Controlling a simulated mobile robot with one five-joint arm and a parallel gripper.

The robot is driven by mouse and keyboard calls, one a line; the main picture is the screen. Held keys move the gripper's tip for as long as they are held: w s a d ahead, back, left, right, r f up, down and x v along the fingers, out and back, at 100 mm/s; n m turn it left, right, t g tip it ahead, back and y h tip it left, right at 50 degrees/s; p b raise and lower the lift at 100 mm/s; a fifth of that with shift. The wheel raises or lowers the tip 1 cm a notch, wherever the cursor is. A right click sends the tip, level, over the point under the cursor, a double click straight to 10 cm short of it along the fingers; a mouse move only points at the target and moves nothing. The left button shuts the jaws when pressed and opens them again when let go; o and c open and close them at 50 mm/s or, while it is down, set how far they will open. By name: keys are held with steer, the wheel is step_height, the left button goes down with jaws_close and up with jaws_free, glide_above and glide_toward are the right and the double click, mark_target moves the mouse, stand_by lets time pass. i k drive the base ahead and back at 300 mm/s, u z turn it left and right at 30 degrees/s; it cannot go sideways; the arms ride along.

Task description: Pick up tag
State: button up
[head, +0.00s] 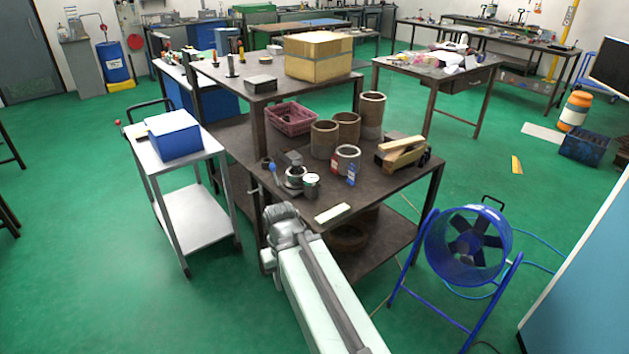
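A small blue tag-like piece (351,174) stands on the dark table against a grey ring-shaped cylinder (347,157). A small red and white piece (341,170) is beside it. Which of these is the tag, I cannot tell. A grey metal chuck-like part (295,177) and a short pale cylinder (311,186) are to their left. My pale arm reaches up from the bottom to the table's front edge. The grey end of my arm, with my gripper (283,222), is in front of the table and apart from these pieces. Its fingers cannot be made out.
The dark table (386,198) also holds brown cylinders (324,140), a pinkish crate (291,118), a wooden piece (402,151) and a flat pale bar (332,213). A white cart (196,216) stands left. A blue fan (469,246) stands right. Green floor is open at far left.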

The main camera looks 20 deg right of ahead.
mark_target(351, 178)
steer(key=u, duration=0.15)
steer(key=i, duration=1)
steer(key=z, duration=0.1)
